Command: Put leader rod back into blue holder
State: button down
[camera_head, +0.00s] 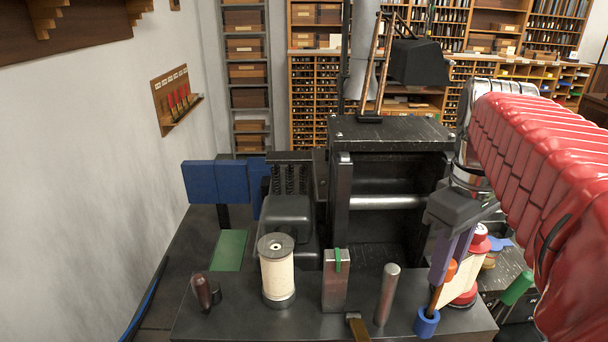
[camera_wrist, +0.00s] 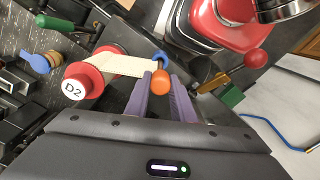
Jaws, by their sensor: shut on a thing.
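The leader rod shows an orange knob (camera_head: 451,270) and a thin brown shaft (camera_head: 435,298) in the head view. My gripper (camera_head: 440,276) points down with its purple fingers shut on the rod near the knob. The blue holder (camera_head: 427,322) stands at the front right of the dark bench, directly below the rod. The shaft's lower end meets the holder's top in the picture; I cannot tell how deep it sits. In the wrist view the orange knob (camera_wrist: 161,82) lies at the purple fingertips (camera_wrist: 164,84), with the blue holder (camera_wrist: 159,57) just beyond, partly hidden.
A red spool marked D2 (camera_wrist: 83,82) feeds a cream paper strip (camera_wrist: 128,66) towards the rod. A metal post (camera_head: 387,295), a steel block (camera_head: 335,280) and a cream spool (camera_head: 277,270) stand left on the bench. A green handle (camera_head: 517,288) is at right.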

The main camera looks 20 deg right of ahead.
jog(key=shift+f, duration=0.8)
jog(key=c, duration=1.4)
grip_release()
jog(key=shift+c, duration=0.2)
jog(key=shift+r, duration=0.15)
jog(key=shift+w+r, duration=0.1)
jog(key=shift+r, duration=2.75)
